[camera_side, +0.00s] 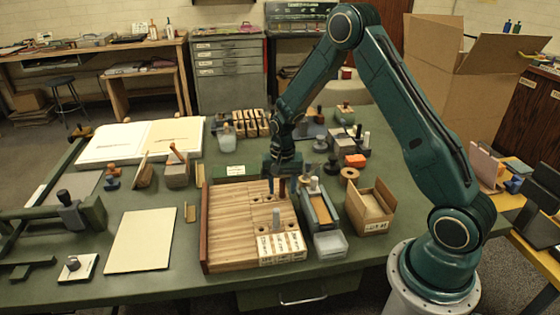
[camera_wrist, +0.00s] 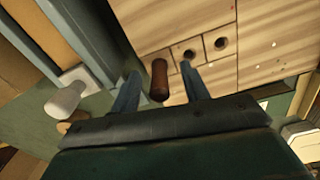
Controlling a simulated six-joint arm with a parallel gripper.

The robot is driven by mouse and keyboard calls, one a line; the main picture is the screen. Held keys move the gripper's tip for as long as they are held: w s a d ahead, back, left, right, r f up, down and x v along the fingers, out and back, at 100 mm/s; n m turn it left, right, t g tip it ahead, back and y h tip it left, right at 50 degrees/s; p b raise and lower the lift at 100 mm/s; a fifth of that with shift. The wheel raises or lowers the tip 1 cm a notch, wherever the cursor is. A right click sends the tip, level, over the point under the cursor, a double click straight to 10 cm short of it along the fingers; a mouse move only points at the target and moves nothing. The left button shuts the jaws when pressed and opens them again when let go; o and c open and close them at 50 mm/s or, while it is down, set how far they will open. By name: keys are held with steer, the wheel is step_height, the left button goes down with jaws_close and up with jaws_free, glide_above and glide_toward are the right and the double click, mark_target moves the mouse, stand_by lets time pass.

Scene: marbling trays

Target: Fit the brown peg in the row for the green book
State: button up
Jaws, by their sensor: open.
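The brown peg (camera_wrist: 159,80) stands upright at one end of a short line of holes in the wooden board (camera_wrist: 262,40). Two empty round holes (camera_wrist: 189,54) show beside it in the wrist view. In the side view the brown peg (camera_side: 282,189) is just under my gripper (camera_side: 283,180), partly hidden. My gripper (camera_wrist: 160,88) is open, with one finger on each side of the peg and gaps between. A grey peg (camera_side: 276,220) stands in a nearer row of the board (camera_side: 228,225). I cannot make out a green book marking.
White labelled blocks (camera_side: 281,247) lie at the board's front right. A cream sheet (camera_side: 141,240) lies left.

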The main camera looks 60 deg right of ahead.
steer(key=shift+f, duration=0.45)
steer(key=shift+c, duration=0.5)
jaws_close()
